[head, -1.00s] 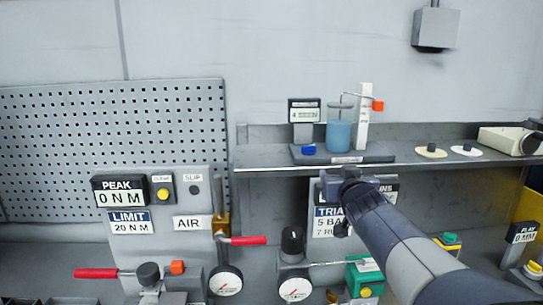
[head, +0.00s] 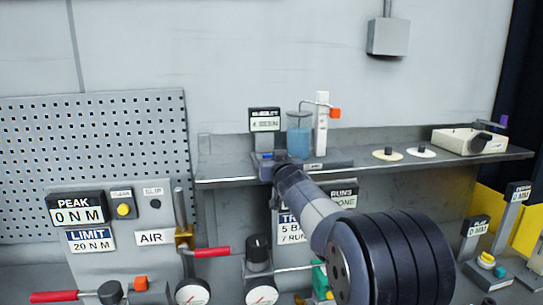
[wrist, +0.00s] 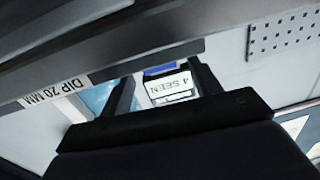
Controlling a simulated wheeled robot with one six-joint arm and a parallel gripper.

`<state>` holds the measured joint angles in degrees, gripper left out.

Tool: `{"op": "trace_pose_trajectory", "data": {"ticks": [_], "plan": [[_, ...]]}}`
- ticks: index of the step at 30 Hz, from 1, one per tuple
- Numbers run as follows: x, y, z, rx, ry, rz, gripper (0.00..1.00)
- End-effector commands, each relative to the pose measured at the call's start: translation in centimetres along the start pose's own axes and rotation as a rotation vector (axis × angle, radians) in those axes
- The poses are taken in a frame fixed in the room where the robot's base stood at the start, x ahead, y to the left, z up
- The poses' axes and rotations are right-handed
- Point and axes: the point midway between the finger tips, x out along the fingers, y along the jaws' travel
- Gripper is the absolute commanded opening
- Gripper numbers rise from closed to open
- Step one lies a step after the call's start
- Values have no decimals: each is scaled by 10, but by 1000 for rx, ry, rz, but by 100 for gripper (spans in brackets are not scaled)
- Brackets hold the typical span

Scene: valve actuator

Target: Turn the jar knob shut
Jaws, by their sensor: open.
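An orange knob (head: 334,113) sits on the white post (head: 322,125) right of the jar. A small blue knob (head: 266,156) is on the base in front of the display (head: 264,120), left of the jar. My gripper (head: 270,166) is at the shelf front by the blue knob. In the wrist view my fingers (wrist: 164,88) are apart, with a blue piece (wrist: 159,69) and the display visible between them. Contact cannot be told.
The shelf edge, with a DIP 20 MM label (wrist: 55,91), runs close to my fingers. Below left are red-handled valves (head: 212,252) and gauges.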

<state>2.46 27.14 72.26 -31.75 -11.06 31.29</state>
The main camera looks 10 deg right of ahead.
Motion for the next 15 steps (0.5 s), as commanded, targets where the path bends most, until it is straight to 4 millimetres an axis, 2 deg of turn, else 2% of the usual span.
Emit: {"op": "trace_pose_trajectory", "data": {"ticks": [4,13,15], "plan": [[8,0,0,0,-1,0,60],[9,0,0,0,0,0,60],[9,0,0,0,0,0,55]]}}
